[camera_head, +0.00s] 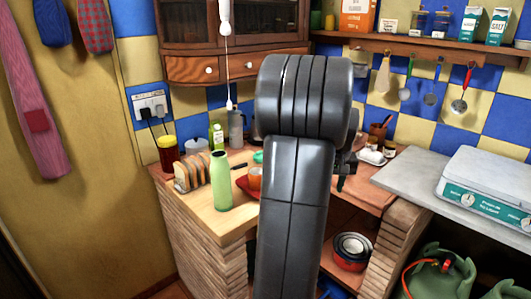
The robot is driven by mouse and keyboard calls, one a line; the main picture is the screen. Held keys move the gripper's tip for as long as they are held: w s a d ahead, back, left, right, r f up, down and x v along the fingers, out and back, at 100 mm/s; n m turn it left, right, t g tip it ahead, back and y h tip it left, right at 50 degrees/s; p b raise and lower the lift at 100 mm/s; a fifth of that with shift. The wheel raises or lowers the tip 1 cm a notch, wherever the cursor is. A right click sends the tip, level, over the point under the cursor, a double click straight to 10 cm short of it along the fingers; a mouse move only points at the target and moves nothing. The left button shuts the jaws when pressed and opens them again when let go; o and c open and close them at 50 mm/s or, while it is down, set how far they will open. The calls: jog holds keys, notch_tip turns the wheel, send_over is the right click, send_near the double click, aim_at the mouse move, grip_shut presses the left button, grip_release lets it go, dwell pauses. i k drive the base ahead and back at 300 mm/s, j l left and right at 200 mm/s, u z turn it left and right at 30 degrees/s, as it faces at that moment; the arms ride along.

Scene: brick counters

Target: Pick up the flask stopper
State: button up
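A light green flask (222,182) stands upright on the wooden worktop, left of my arm. Its narrow neck and top show, but I cannot tell whether a stopper sits in it. A small green object (258,156) lies behind it to the right, close to my arm; it is too small to identify. My arm fills the middle of the view and hides part of the worktop. A dark part of my gripper (345,168) shows to the right of the arm. Its fingers are not clear, and I see nothing held in it.
Sliced bread (192,172) is left of the flask, and an orange cup (255,178) on a red tray is right of it. A dark red jar with a yellow lid (168,153) stands behind. A cord (227,70) hangs above the worktop.

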aim_at(258, 157)
jog(key=i+l+u, duration=0.35)
jog(key=i+l, duration=0.95)
jog(key=i+u, duration=0.1)
jog(key=u, duration=1)
